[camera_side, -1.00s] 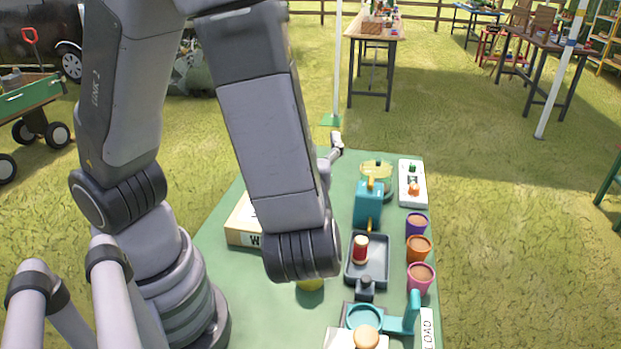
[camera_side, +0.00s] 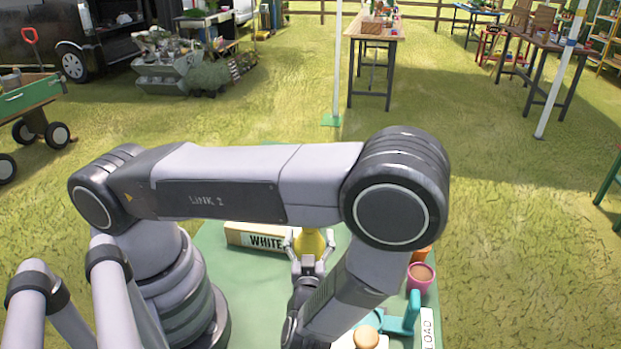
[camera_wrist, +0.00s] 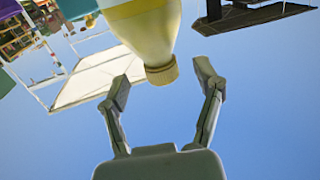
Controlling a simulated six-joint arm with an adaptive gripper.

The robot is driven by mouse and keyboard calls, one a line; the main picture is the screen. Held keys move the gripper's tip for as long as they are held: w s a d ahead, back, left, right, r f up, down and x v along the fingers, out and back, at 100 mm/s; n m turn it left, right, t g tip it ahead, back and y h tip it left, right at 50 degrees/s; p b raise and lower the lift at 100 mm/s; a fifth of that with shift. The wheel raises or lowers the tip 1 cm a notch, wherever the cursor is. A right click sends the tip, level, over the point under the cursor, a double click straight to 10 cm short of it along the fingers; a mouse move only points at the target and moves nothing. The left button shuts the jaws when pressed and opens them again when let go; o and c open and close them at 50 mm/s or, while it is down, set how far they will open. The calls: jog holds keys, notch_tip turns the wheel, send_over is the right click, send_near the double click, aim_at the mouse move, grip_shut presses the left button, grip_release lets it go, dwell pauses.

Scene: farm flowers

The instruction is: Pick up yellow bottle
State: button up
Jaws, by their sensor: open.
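The yellow bottle (camera_side: 310,242) shows in the side view behind the bent arm, next to the white-labelled box. In the wrist view the bottle (camera_wrist: 147,28) comes down from the top edge, pale and yellow, its ribbed yellow cap (camera_wrist: 162,74) pointing toward my gripper. My gripper (camera_wrist: 160,85) is open, with one finger on each side of the cap and a gap on both sides. In the side view my gripper (camera_side: 310,246) has its fingers spread around the bottle. The bottle's lower part is hidden in the side view.
A box marked WHITE (camera_side: 258,238) stands just left of the bottle. A pink cup (camera_side: 420,278) and an orange cup (camera_side: 422,254) stand right, near a teal stand (camera_side: 411,315). My arm hides much of the green table (camera_side: 245,285). The wrist view appears upside down.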

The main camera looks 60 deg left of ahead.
jog(key=x, duration=0.3)
jog(key=shift+a, duration=0.1)
jog(key=shift+c, duration=0.4)
grip_shut()
